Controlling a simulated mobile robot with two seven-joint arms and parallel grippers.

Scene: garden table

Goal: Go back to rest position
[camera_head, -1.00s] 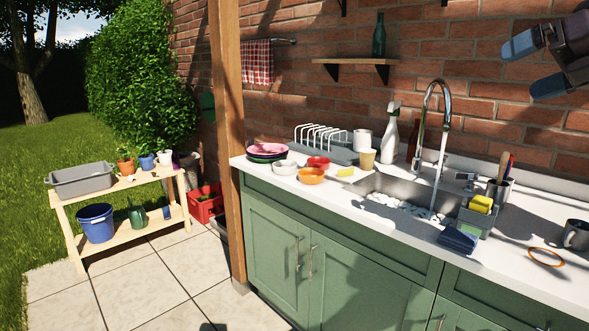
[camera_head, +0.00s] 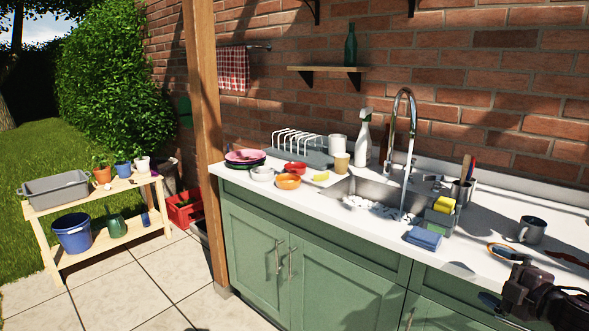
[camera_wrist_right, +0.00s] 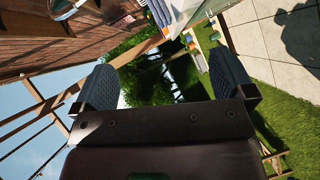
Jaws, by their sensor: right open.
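My right gripper (camera_head: 503,278) is low at the right edge of the head view, in front of the counter's right part. In the right wrist view its two dark blue fingers (camera_wrist_right: 163,82) stand wide apart with nothing between them. The wrist view looks out past them at hedge, grass and paving, tilted. My left gripper is not in view.
An orange ring (camera_head: 491,247) lies close by my right gripper. Paving (camera_head: 130,295) is clear at lower left.

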